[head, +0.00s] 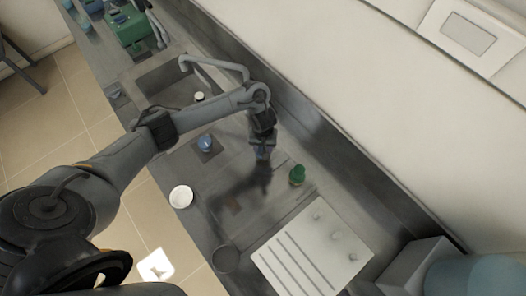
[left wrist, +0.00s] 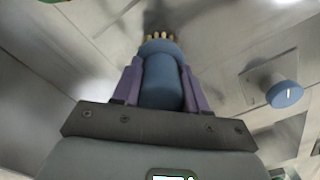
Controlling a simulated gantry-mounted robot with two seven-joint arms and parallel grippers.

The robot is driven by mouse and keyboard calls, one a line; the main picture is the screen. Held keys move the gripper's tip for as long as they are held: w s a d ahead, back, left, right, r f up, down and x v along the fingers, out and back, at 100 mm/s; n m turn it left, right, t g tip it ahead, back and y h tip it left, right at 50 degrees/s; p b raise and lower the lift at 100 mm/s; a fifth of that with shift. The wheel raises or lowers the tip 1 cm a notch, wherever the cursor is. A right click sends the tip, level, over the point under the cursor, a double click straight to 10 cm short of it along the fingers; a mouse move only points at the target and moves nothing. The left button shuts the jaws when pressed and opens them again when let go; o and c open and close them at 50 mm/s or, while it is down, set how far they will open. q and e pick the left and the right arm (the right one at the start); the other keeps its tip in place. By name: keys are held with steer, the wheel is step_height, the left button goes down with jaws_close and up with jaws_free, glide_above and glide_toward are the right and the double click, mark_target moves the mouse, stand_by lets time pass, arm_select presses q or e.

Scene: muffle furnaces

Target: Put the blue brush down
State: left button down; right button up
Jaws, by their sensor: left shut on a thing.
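My left gripper (head: 263,155) points down over the steel counter in the head view. In the left wrist view, the purple fingers of my left gripper (left wrist: 160,85) are shut on the blue brush (left wrist: 162,82), one on each side of its rounded blue body. Its pale bristles (left wrist: 158,37) point away from the gripper. In the head view the brush is small and mostly hidden by the gripper. A shadow lies on the counter below. I cannot tell whether the bristles touch the counter. My right gripper is not in view.
A green object (head: 297,176) stands just right of my left gripper. A round blue-topped piece (head: 205,142) sits on a dark square to the left. A white dish (head: 181,196) is near the front edge. A white ribbed board (head: 311,250) lies nearer. The sink (head: 160,84) is farther back.

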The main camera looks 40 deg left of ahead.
arm_select(q)
step_height(320, 180, down, 2)
steer(key=shift+f, duration=0.35)
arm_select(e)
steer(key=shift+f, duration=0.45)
arm_select(q)
steer(key=shift+f, duration=0.1)
steer(key=c, duration=0.6)
jaws_free()
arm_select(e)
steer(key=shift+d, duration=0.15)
